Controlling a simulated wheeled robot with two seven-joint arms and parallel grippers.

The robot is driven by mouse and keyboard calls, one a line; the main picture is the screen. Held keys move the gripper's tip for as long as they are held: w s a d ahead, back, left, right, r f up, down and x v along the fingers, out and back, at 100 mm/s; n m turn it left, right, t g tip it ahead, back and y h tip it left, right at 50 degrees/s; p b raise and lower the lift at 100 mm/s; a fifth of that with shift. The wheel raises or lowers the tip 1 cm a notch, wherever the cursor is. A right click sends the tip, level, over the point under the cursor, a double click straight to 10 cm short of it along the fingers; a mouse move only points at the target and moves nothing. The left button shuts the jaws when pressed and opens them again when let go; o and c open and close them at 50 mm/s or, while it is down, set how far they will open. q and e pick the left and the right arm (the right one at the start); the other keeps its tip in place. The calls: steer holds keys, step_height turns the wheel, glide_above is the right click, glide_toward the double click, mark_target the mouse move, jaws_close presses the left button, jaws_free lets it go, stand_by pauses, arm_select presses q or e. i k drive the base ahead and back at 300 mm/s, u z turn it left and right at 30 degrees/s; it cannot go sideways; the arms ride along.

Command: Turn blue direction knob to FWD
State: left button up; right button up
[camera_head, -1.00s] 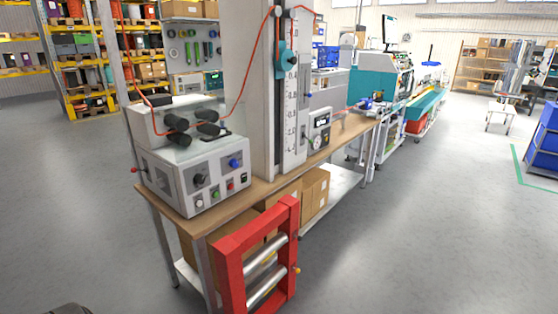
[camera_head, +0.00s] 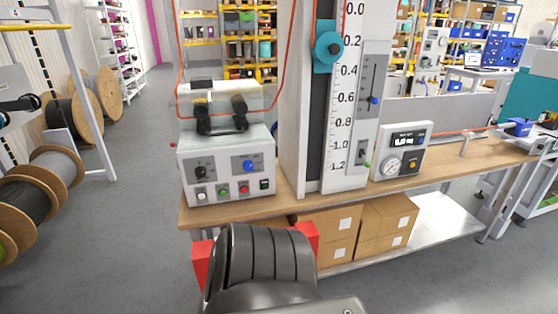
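The blue direction knob (camera_head: 247,165) is on the front panel of a white control box (camera_head: 228,174) at the left end of the workbench. A black knob (camera_head: 199,173) sits to its left, and white, green and red buttons are below. The knob's setting and the panel lettering are too small to read. A dark grey part of my own body shows at the bottom centre, below the bench edge. Neither gripper's fingers can be seen.
A tall scale column (camera_head: 340,110) stands right of the box on the wooden bench (camera_head: 455,160). A gauge box (camera_head: 402,151) is farther right. Cardboard boxes (camera_head: 385,224) and a red frame (camera_head: 203,264) are below. Cable reels (camera_head: 40,188) stand at left, with open floor between.

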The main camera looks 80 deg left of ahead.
mark_target(248, 165)
steer(key=u, duration=0.5)
steer(key=i, duration=1)
steer(key=u, duration=1.5)
steer(key=i, duration=0.65)
steer(key=u, duration=0.55)
